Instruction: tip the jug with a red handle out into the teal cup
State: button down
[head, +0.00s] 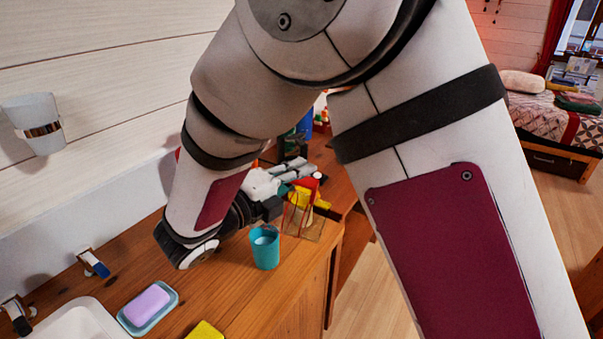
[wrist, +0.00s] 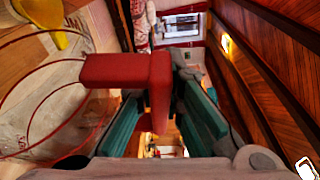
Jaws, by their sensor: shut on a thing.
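The jug (head: 290,221) is clear, with thin red lines around it and a red handle; it stands close behind and right of the teal cup in the head view. My gripper (head: 303,180) is shut on the red handle (wrist: 120,72), which lies between the fingers in the wrist view. The jug's clear body (wrist: 52,98) is at the left there. The jug looks roughly upright; I cannot tell whether its base touches the counter or what is inside. The teal cup (head: 265,250) stands upright on the counter, apart from the jug, with something pale inside its mouth.
A lilac soap (head: 147,303) on a dish, a yellow block (head: 205,331) and a white basin (head: 75,322) are at the near left. A yellow thing (head: 322,202) shows beside the jug. My arm hides much of the wooden counter (head: 235,290); its front edge is right of the cup.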

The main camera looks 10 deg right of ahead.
jog(key=shift+w+a+r+n+t+h+p, duration=0.15)
jog(key=shift+w+a+r+n+p, duration=0.15)
jog(key=shift+a, duration=0.2)
jog(key=shift+w+a+r+n+t+h+p, duration=0.1)
jog(key=shift+a+r+n+p, duration=0.05)
jog(key=shift+a+n+p, duration=0.25)
jog(key=shift+w+a+r+n+t+h+p, duration=0.15)
jog(key=shift+w+a+r+n+p, duration=0.1)
jog(key=shift+a+n, duration=0.25)
jog(key=shift+a, duration=0.35)
jog(key=shift+w+a+r, duration=0.1)
jog(key=shift+a+r, duration=0.05)
jog(key=shift+w+a+n+p, duration=0.2)
jog(key=shift+a+n+p, duration=0.15)
jog(key=shift+n, duration=0.15)
jog(key=shift+w+a, duration=0.1)
jog(key=shift+a, duration=0.15)
jog(key=shift+w+a+r+n+t, duration=0.1)
jog(key=shift+w+a+n+t, duration=0.05)
jog(key=shift+a+n+t, duration=0.2)
jog(key=shift+w+a+n, duration=0.1)
jog(key=shift+a+n, duration=0.1)
jog(key=shift+n, duration=0.15)
jog(key=shift+w+a+n, duration=0.3)
jog(key=shift+a+n, duration=0.2)
jog(key=shift+a, duration=0.15)
jog(key=shift+r, duration=0.1)
